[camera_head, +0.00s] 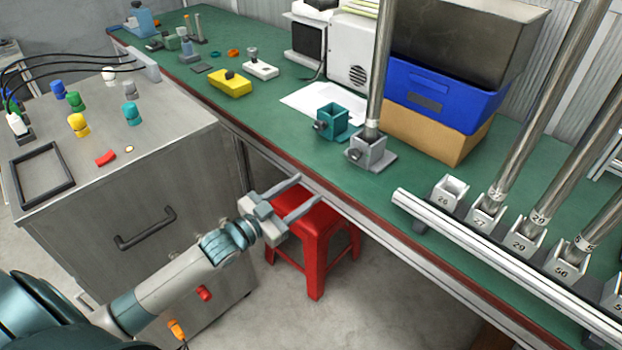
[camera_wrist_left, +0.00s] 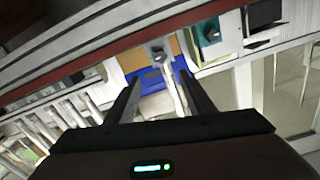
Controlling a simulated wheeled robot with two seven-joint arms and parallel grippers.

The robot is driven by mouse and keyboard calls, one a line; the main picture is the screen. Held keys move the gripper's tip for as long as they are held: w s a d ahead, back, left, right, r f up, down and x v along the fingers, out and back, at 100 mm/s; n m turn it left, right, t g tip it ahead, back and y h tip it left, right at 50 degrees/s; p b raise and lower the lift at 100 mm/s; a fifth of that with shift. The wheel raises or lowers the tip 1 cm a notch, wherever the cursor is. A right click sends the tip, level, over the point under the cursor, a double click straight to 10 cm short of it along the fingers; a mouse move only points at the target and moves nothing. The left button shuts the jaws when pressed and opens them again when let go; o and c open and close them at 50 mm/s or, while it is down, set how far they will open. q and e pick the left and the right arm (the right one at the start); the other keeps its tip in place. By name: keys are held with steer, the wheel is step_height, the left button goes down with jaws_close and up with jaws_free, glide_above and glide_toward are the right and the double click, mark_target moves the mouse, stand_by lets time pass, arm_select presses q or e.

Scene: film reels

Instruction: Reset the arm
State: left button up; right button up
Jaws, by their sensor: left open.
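My left gripper (camera_head: 305,196) is open and empty. In the head view it hangs in front of the green workbench (camera_head: 270,115), above a red stool (camera_head: 318,236), with its fingers pointing toward the bench edge. In the left wrist view the two dark fingers (camera_wrist_left: 163,98) stand apart with nothing held between them; the grey holder and the blue bin show beyond them. My right gripper does not show in either view.
A grey holder (camera_head: 372,153) with an upright metal tube and a teal holder (camera_head: 333,122) stand near the bench edge. A rail of numbered holders (camera_head: 470,232) with tubes is at right. A grey cabinet (camera_head: 150,170) stands left. Stacked bins (camera_head: 440,95) stand behind.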

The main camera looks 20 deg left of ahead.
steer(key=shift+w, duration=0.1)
arm_select(q)
steer(key=s+f+n+g+y+p, duration=0.1)
steer(key=s+f+n+g+y, duration=0.3)
steer(key=f, duration=1.1)
steer(key=s+f+m+g+p, duration=0.15)
steer(key=s+f, duration=0.45)
steer(key=f, duration=0.8)
steer(key=s+d+f+g, duration=0.3)
steer(key=s+d+f, duration=0.2)
steer(key=s+f, duration=0.4)
steer(key=s+d+f+n+g+y+p, duration=0.1)
steer(key=s+d+f+g, duration=0.2)
steer(key=s+f, duration=0.6)
steer(key=s+d, duration=0.2)
steer(key=s, duration=0.2)
steer(key=shift+s+f, duration=0.15)
steer(key=shift+f, duration=0.05)
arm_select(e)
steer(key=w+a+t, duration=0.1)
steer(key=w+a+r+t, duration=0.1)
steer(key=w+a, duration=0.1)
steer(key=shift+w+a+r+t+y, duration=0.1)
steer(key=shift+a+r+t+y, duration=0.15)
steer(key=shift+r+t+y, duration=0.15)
arm_select(q)
steer(key=shift+n, duration=0.25)
